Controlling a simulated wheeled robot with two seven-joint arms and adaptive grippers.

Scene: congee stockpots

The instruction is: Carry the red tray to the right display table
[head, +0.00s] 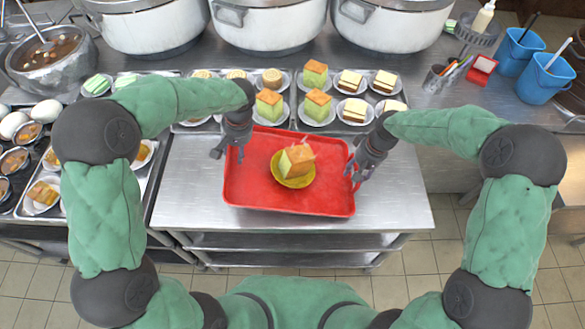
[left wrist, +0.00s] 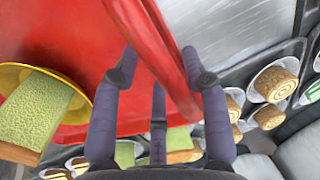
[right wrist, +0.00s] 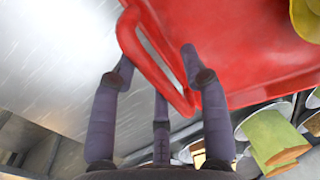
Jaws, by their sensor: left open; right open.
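The red tray (head: 290,199) lies on a steel cart top (head: 185,190). On the tray is a yellow plate (head: 293,181) with a green-and-orange cake (head: 297,159). My left gripper (head: 227,153) is at the tray's left rim. In the left wrist view its open fingers (left wrist: 160,75) lie on either side of the tray's red rim (left wrist: 172,60). My right gripper (head: 357,178) is at the tray's right handle. In the right wrist view its open fingers (right wrist: 157,75) straddle the red handle (right wrist: 150,55). I cannot tell whether the fingers touch the tray.
Behind the cart, the counter holds trays of plated cakes (head: 314,73) close to the tray's far edge. Large white pots (head: 265,22) stand further back. Blue buckets (head: 545,77) and a red box (head: 481,68) are at right. Tiled floor (head: 420,262) is free at front right.

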